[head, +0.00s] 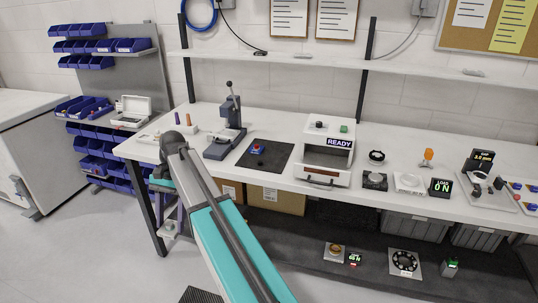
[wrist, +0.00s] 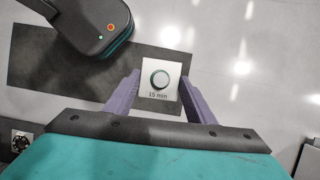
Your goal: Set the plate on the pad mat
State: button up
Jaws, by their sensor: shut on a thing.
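A small white square plate (wrist: 147,91) with a dark green ring and the label "15 min" shows between my fingertips in the wrist view. My gripper (wrist: 160,82) is shut on it, one purple finger at each side. In the head view my gripper (head: 169,220) hangs low beside the bench's left end, with the plate (head: 170,230) small at its tip, above the floor. A dark square mat (head: 277,160) lies on the bench, right of and above my gripper in the picture. A small blue and red object (head: 257,149) sits on this mat.
A grey press (head: 224,138) stands left of the mat. A white box marked READY (head: 327,155) stands right of it. The bench's front edge and left leg (head: 146,210) are close to my gripper. A dark floor mat (wrist: 40,75) shows below in the wrist view.

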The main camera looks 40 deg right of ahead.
aim_at(279, 154)
jog(key=u, duration=0.05)
jog(key=i, duration=1.5)
jog(key=z, duration=0.05)
